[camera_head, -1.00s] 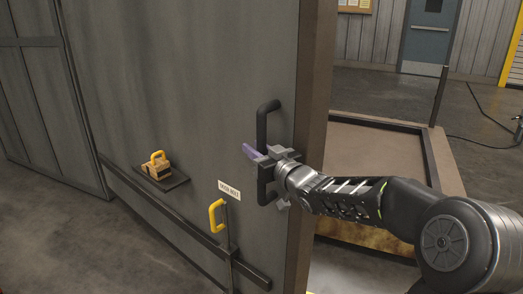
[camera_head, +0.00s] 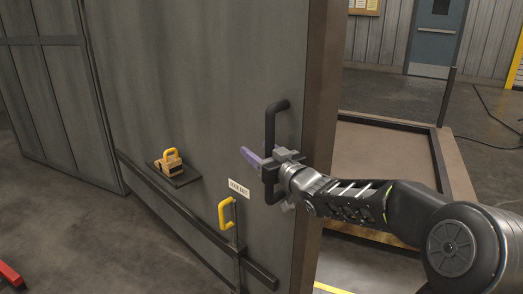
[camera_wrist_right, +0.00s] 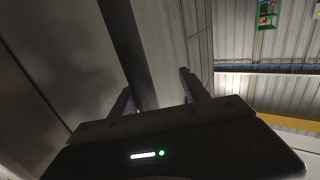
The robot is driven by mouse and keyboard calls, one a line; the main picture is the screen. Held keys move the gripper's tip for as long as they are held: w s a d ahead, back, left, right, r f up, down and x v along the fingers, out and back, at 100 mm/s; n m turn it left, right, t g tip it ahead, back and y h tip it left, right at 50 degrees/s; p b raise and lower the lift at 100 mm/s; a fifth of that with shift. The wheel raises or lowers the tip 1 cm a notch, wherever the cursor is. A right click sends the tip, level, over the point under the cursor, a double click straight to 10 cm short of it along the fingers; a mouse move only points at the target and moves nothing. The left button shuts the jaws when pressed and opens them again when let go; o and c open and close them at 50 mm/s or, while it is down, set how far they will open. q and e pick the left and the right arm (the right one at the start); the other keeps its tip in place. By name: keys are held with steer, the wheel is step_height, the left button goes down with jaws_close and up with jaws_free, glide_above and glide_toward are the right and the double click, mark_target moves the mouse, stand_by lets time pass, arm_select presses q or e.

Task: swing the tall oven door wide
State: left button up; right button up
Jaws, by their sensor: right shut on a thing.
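The tall oven door (camera_head: 200,80) is a large grey panel that fills the left and middle of the head view, with a brown edge on its right side. A black upright bar handle (camera_head: 277,112) stands out near that edge. My right gripper (camera_head: 270,163) is shut on the handle at about its middle; a purple finger part shows to its left. In the right wrist view the dark handle bar (camera_wrist_right: 130,45) runs between the two fingers. My left gripper is not in view.
A yellow-handled block (camera_head: 170,161) sits on a small ledge on the door. A yellow bolt handle (camera_head: 226,212) is below a white label (camera_head: 239,188). A low framed platform (camera_head: 385,150) lies behind the door edge. A red object (camera_head: 10,275) shows at lower left.

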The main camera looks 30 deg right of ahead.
steer(key=shift+d, duration=0.1)
stand_by(0.5)
steer(key=s, duration=0.7)
steer(key=shift+s+d, duration=0.35)
steer(key=shift+s, duration=0.05)
